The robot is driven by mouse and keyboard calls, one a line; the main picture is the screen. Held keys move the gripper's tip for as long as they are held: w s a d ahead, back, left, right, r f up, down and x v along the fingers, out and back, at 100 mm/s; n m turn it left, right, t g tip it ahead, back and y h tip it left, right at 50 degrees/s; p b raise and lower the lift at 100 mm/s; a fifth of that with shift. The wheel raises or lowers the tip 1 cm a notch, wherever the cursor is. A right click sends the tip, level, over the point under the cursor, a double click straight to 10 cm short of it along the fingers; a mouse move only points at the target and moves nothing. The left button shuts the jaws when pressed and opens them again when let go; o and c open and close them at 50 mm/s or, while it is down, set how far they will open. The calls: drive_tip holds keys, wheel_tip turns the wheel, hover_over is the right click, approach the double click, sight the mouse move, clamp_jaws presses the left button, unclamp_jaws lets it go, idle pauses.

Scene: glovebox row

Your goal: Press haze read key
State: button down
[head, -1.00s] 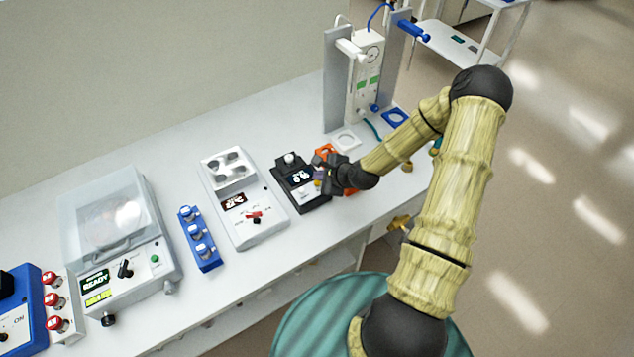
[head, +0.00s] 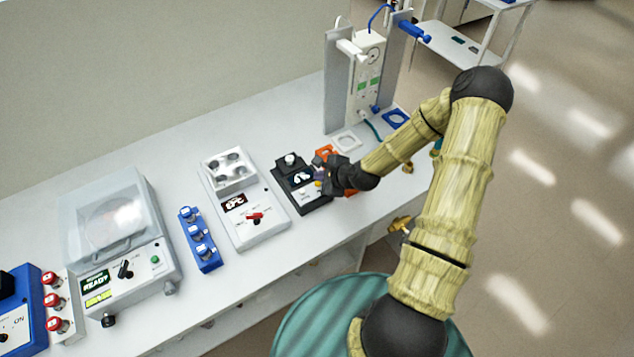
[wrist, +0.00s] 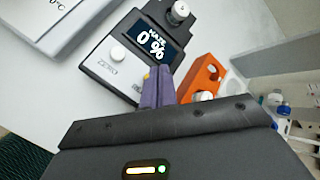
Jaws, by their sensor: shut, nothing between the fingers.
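The haze meter (head: 282,178) is a black-and-grey unit on the bench, left of my gripper in the head view. In the wrist view its screen (wrist: 155,42) reads "HAZE 0 %". A white round key (wrist: 117,53) with a small label, perhaps ZERO, sits below the screen. A bit of yellow (wrist: 146,76) shows beside my fingertips; I cannot tell if it is the read key. My gripper (wrist: 158,74) has purple fingers, shut and empty, over the meter's near right edge. It also shows in the head view (head: 321,178). Contact cannot be told.
An orange block (wrist: 203,77) stands close right of my fingers. A white knob-topped post (wrist: 179,10) rises at the meter's far end. A grey-white instrument with a red switch (head: 255,218) stands left. A tall column apparatus (head: 366,75) stands behind.

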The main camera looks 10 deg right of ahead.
idle(0.7)
drive_tip(key=shift+f+b, duration=0.3)
drive_tip(key=shift+f, duration=0.1)
drive_tip(key=shift+f, duration=0.4)
idle(0.6)
drive_tip(key=shift+r, duration=0.15)
drive_tip(key=shift+r+p, duration=0.45)
drive_tip(key=shift+r, duration=0.3)
wheel_tip(320, 180, up, 5)
drive_tip(key=p, duration=0.4)
idle(1.0)
